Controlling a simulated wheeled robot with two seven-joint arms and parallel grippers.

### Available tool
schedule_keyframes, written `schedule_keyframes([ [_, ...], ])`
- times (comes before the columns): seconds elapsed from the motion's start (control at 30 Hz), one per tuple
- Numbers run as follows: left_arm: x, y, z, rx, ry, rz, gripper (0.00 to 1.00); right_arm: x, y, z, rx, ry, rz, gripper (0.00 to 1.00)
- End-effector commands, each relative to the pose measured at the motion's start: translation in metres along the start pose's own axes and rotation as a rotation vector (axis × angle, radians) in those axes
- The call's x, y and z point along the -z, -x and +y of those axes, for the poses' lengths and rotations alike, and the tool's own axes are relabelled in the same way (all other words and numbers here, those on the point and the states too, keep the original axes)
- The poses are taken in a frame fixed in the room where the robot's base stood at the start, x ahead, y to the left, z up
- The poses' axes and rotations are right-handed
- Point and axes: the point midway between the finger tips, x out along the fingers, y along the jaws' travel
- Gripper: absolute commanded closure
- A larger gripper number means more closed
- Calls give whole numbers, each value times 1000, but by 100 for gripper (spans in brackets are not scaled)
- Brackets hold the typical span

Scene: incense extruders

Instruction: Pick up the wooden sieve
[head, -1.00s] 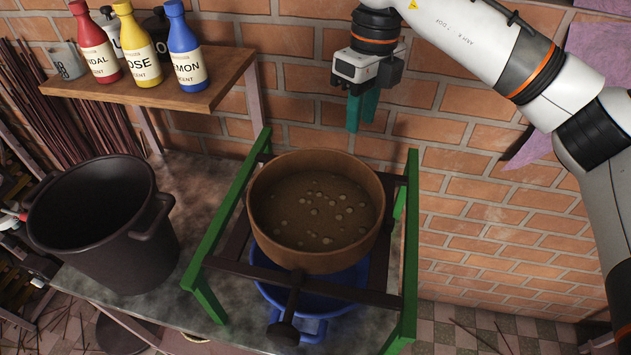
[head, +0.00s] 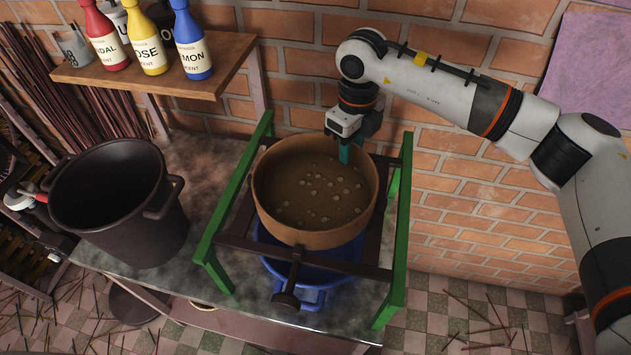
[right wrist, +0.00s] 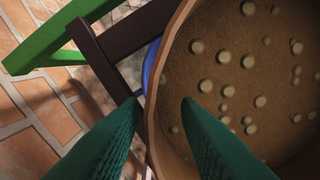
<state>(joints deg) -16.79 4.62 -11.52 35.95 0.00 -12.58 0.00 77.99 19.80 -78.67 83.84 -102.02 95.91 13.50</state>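The wooden sieve (head: 292,237) is a round brown tub with pale lumps scattered over its brown inside. It rests level on dark bars of a green-legged stand (head: 398,240). My right gripper (head: 345,153) is at the sieve's far rim, its teal fingers partly hidden behind the rim. In the right wrist view the two fingers (right wrist: 160,105) are apart, with the sieve's rim (right wrist: 152,140) between them. One finger lies over the inside and the other outside, with a visible gap. My left gripper cannot be made out clearly at the left edge.
A blue container (head: 305,296) sits under the sieve. A large dark pot (head: 165,225) stands to the left on the grey table (head: 208,165). A wooden shelf (head: 140,78) holds red, yellow and blue bottles. A brick wall (head: 450,180) is close behind the stand.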

Motion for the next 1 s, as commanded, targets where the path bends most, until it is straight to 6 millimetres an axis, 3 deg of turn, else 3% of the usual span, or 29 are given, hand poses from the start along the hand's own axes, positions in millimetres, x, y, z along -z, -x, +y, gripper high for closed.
schedule_keyframes([
  [0.27, 9, 1, -1, 1, 1, 14, 76, 0, -3, 0, -1, -1, 2, 72],
  [0.43, 10, 1, -1, 1, 1, 16, 76, 0, -3, 0, -1, -1, 2, 100],
  [0.83, 10, -1, -1, 1, 2, 17, 76, 1, 0, 0, -1, -1, 3, 100],
  [1.0, 11, -12, -1, 1, 2, 16, 76, 1, 20, 1, -3, 0, 7, 100],
])
